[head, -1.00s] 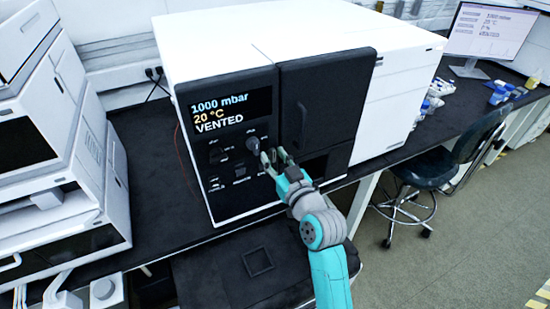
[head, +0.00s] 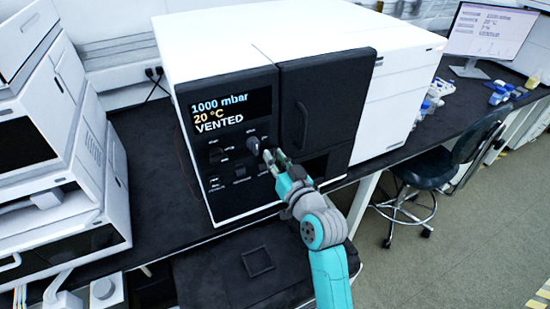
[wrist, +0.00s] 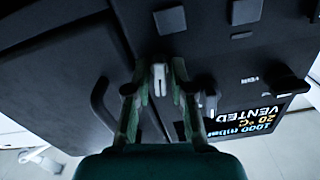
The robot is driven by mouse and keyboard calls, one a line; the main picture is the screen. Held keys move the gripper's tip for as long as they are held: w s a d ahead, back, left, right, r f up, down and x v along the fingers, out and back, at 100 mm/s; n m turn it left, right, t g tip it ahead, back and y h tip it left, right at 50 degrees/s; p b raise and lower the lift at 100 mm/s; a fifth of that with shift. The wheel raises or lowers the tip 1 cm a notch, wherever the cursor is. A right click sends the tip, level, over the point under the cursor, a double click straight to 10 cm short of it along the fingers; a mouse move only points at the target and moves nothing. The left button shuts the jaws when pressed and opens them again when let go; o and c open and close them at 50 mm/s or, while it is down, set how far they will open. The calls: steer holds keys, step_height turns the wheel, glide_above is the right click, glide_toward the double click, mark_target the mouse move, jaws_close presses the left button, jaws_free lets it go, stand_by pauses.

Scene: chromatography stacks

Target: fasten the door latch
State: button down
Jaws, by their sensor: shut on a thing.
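The dark door (head: 325,85) of the white instrument sits flush with the front, looking closed, with a curved handle (head: 303,122). The door also fills the left of the wrist view (wrist: 60,75). In the wrist view, a small pale lever, the door latch (wrist: 159,78), stands between my fingertips at the door's edge. My gripper (head: 273,157) is shut on the latch. In the head view, my fingers hide the latch, just right of a round knob (head: 253,145).
The control panel (head: 215,205) has several small switches and a display (head: 230,108) reading 1000 mbar, 20 °C, VENTED. White stacked modules (head: 50,130) stand at left. A chair (head: 425,170) and bottles stand at right. The dark bench (head: 155,180) is clear left of the instrument.

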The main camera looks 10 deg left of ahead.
steer(key=m, duration=0.4)
steer(key=shift+d+m, duration=0.1)
steer(key=shift+m, duration=0.2)
steer(key=m, duration=0.3)
steer(key=shift+m, duration=0.4)
steer(key=shift+w+f+m, duration=0.1)
steer(key=shift+m, duration=1.65)
steer(key=shift+f+m, duration=0.1)
steer(key=shift+m, duration=1.65)
steer(key=c, duration=1.2)
jaws_free()
steer(key=shift+d, duration=0.15)
steer(key=v, duration=1.2)
